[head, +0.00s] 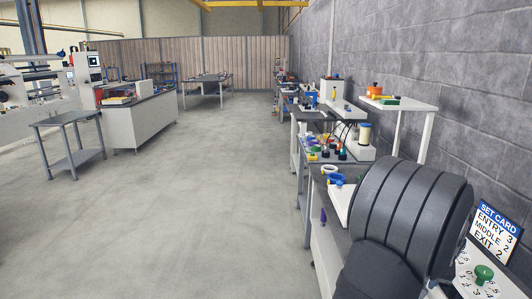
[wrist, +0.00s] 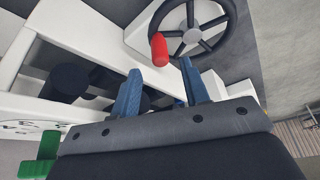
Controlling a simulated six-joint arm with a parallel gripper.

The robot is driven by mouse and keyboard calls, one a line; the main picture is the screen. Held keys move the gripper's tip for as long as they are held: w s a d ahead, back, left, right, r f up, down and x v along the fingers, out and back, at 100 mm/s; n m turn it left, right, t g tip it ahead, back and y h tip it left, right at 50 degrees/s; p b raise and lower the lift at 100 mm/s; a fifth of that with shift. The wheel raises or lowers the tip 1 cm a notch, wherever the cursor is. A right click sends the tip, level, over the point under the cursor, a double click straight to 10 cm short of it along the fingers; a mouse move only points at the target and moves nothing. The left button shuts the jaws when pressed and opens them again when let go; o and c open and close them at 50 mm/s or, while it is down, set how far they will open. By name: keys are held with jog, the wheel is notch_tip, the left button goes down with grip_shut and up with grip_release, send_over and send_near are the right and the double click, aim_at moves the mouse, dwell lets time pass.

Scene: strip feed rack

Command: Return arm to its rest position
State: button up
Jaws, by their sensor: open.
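My gripper (wrist: 161,68) shows in the wrist view with its two blue fingers apart and nothing visible held between them. A dark handwheel (wrist: 192,28) with a red handle (wrist: 159,48) is just beyond the fingertips. The red handle appears in line with the gap between the fingers; I cannot tell how far away it is. In the head view, large dark ribbed parts of my arm fill the lower right, and the gripper cannot be made out there.
A white frame (wrist: 75,22) with dark rollers (wrist: 68,80) lies left of the fingers. A green knob (head: 484,273) sits by a numbered dial, below a set card (head: 495,233) reading ENTRY 3, MIDDLE 2, EXIT 2. A brick wall stands right; the floor (head: 200,210) is clear.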

jog(key=v, duration=1.1)
jog(key=x, duration=1.6)
jog(key=shift+a+f, duration=0.1)
jog(key=shift+f, duration=0.2)
jog(key=shift+f+m, duration=0.15)
jog(key=shift+m, duration=0.15)
jog(key=shift+s+a+r+m+h, duration=0.3)
jog(key=shift+r+m, duration=0.1)
jog(key=shift+m, duration=0.1)
jog(key=v, duration=1.2)
jog(key=shift+r, duration=0.3)
jog(key=shift+w, duration=0.15)
